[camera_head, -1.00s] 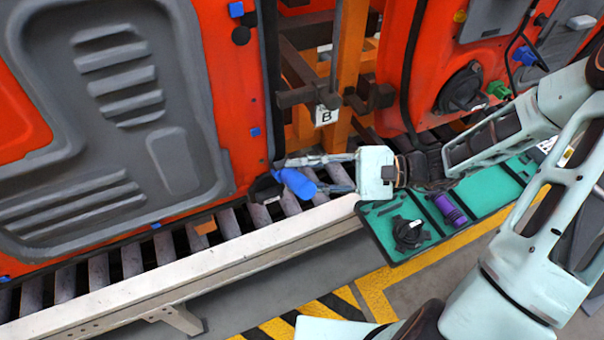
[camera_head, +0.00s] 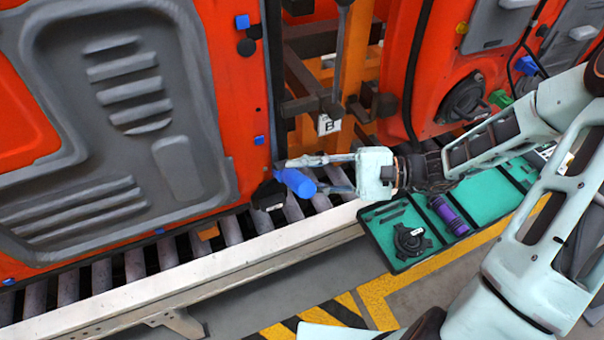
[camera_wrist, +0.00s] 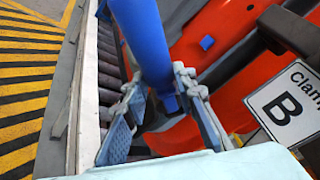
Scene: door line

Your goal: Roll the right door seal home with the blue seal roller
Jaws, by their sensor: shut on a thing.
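The blue seal roller (camera_head: 297,182) has a blue handle and a dark head (camera_head: 268,194). My gripper (camera_head: 300,174) is shut on the blue handle, which also shows between the fingers in the wrist view (camera_wrist: 145,40). The roller head is beside the lower right corner of the left orange door (camera_head: 225,100), above the rollers; whether it touches cannot be told. A black seal strip (camera_head: 272,80) runs along that door's right edge. Another black strip (camera_head: 415,75) runs down the right orange door (camera_head: 470,70).
A clamp with a "B" label (camera_head: 328,123) stands between the doors. A conveyor with a white rail (camera_head: 200,277) runs beneath them. An open green-lined case (camera_head: 380,222) holds a purple cylinder (camera_head: 447,213) and a black disc tool (camera_head: 411,239). Striped floor is in front.

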